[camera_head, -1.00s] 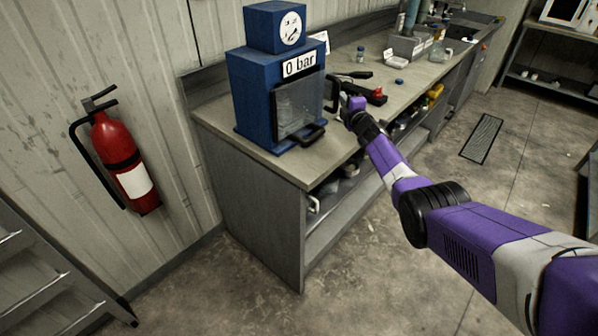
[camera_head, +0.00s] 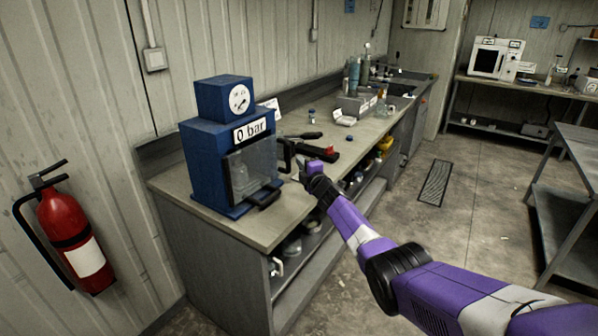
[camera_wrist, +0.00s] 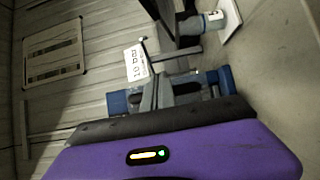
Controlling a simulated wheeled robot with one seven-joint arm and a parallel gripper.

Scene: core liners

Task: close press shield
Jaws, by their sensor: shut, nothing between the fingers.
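The blue press (camera_head: 203,165) stands on the near end of the workbench, with a round gauge on top and a "0 bar" label. Its dark see-through shield (camera_head: 252,172) is at the front of the press; I cannot tell whether it sits flush. A black handle (camera_head: 285,156) stands out at the shield's right edge. My gripper (camera_head: 303,172) is just right of the handle, shut and empty. In the wrist view the gripper's fingers (camera_wrist: 158,88) point toward the press, with the "0 bar" label (camera_wrist: 136,62) beyond. Contact with the handle cannot be made out.
A black tool with a red part (camera_head: 325,152) lies on the workbench (camera_head: 165,187) behind my gripper. Bottles and a grey rack (camera_head: 355,104) stand farther back. A fire extinguisher (camera_head: 70,235) hangs at left. The floor to the right is open around a dark mat (camera_head: 435,184).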

